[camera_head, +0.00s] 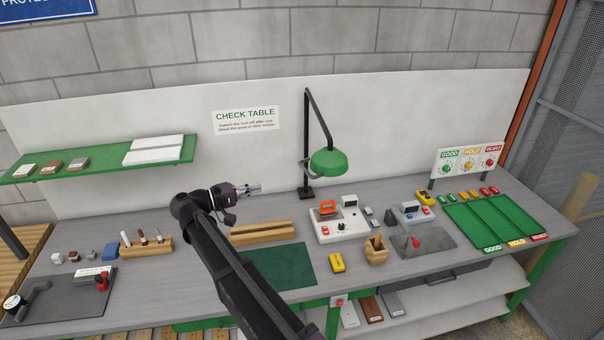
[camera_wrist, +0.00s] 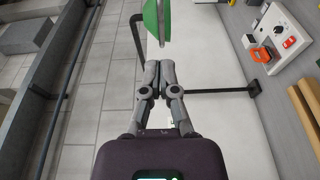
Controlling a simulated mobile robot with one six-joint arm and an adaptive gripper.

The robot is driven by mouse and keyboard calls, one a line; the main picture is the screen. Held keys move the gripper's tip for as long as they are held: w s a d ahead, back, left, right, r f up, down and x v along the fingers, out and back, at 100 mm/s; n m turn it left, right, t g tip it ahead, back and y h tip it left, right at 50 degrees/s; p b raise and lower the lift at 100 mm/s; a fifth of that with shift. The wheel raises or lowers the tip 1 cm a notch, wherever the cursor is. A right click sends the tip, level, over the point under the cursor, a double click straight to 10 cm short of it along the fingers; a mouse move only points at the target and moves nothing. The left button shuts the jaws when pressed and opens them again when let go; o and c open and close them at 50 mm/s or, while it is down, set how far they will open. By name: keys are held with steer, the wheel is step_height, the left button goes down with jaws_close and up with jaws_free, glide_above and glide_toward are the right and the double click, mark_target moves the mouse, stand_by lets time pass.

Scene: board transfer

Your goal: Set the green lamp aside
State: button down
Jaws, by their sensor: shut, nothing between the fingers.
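The green lamp (camera_head: 328,162) has a domed green shade on a black jointed arm. Its black post and base (camera_head: 306,192) stand at the back of the grey bench, near the wall panel. In the wrist view the green shade (camera_wrist: 151,20) is at the top, ahead of my fingers, and the black base (camera_wrist: 254,88) is at the right. My gripper (camera_head: 256,189) is shut and empty, to the left of the lamp post and above the bench. In the wrist view my closed fingers (camera_wrist: 160,68) point toward the shade. A gap to the lamp shows in the head view.
A test box (camera_head: 338,226) with switches sits right of the lamp base. A slotted wooden block (camera_head: 262,232) lies below my gripper, and a green mat (camera_head: 276,266) is in front. A green tray (camera_head: 492,222) stands at the right. A green shelf (camera_head: 100,160) hangs at the left.

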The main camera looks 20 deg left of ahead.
stand_by(0.3)
steer(key=x, duration=1.4)
